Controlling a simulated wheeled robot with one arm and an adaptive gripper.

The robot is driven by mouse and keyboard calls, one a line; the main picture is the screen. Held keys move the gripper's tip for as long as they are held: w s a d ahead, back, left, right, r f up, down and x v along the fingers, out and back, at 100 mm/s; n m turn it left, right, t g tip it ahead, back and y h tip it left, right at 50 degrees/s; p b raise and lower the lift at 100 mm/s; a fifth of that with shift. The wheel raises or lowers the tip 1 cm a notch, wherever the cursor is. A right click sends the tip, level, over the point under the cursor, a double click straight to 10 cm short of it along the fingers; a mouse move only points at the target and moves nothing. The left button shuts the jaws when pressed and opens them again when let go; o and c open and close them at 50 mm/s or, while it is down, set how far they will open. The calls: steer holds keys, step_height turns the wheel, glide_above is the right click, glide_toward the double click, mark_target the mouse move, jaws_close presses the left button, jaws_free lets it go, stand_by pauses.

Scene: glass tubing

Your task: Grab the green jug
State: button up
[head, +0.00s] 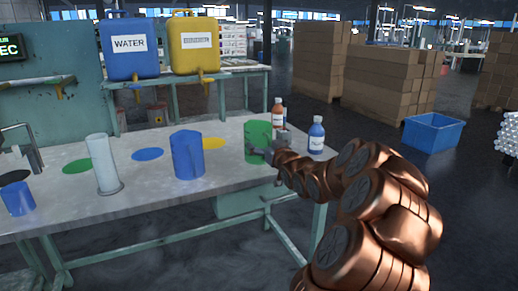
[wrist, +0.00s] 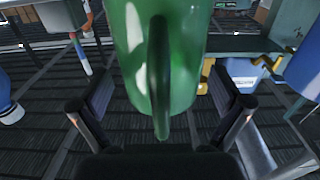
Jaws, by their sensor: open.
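The green jug (head: 257,139) stands upright at the right part of the grey table. In the wrist view the green jug (wrist: 183,62) fills the upper middle, and its dark green handle (wrist: 158,75) faces my gripper. My gripper (head: 267,152) is at the jug's right side in the head view. In the wrist view the fingers of my gripper (wrist: 161,112) are apart, one on each side of the handle and lower jug, with gaps to both. Part of the jug's right side is hidden behind my gripper in the head view.
A blue jug (head: 187,155) and a clear cylinder (head: 105,165) stand left on the table (head: 222,182). An orange bottle (head: 277,113) and a blue-labelled bottle (head: 316,135) stand close to my arm at the right. WATER (head: 129,47) and yellow (head: 194,45) containers sit behind.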

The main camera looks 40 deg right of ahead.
steer(key=shift+w+d+f, duration=0.1)
steer(key=shift+w+d, duration=0.1)
steer(key=shift+w, duration=0.5)
steer(key=c, duration=1)
